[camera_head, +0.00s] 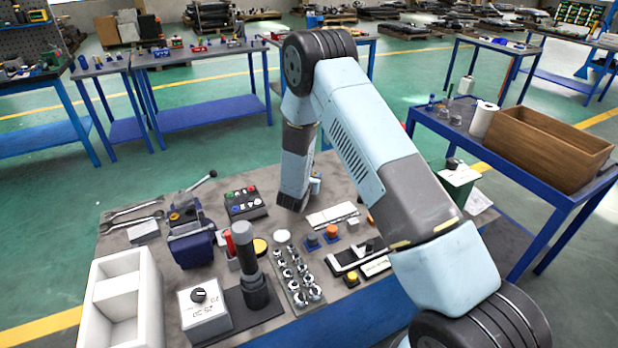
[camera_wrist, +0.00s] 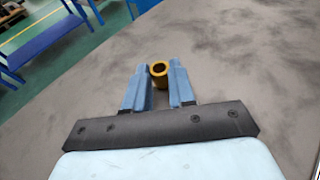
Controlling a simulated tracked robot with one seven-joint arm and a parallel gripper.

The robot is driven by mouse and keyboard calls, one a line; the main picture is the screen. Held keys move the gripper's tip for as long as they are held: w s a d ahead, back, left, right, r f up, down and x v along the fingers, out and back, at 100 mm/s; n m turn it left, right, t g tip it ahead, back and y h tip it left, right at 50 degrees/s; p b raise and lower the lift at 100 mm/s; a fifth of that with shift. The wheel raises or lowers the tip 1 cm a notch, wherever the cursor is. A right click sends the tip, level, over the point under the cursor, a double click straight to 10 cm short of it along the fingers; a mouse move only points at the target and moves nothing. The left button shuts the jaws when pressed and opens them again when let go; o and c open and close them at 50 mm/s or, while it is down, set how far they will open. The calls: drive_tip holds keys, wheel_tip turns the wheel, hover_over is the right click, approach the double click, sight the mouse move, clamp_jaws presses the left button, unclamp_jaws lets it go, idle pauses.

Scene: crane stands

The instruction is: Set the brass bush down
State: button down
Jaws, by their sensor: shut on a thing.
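The brass bush (camera_wrist: 158,70) is a short gold-coloured ring with a dark hole through it. In the wrist view it sits between the tips of the two blue fingers of my gripper (camera_wrist: 159,84), which is shut on it. The bush is above or at the bare grey tabletop (camera_wrist: 235,70); I cannot tell whether it touches. In the head view my arm hides the bush, and only a bit of my gripper (camera_head: 315,185) shows beside the wrist over the far part of the workbench (camera_head: 345,180).
A black button box (camera_head: 245,203), a vice (camera_head: 190,232), a white two-part bin (camera_head: 122,300) and a tray of shiny metal parts (camera_head: 296,275) crowd the near and left bench. Orange and dark pieces (camera_head: 331,231) stand nearer. Around the bush the tabletop is clear, with the bench edge beyond.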

drive_tip(key=c, duration=0.9)
unclamp_jaws()
drive_tip(key=shift+c, duration=0.2)
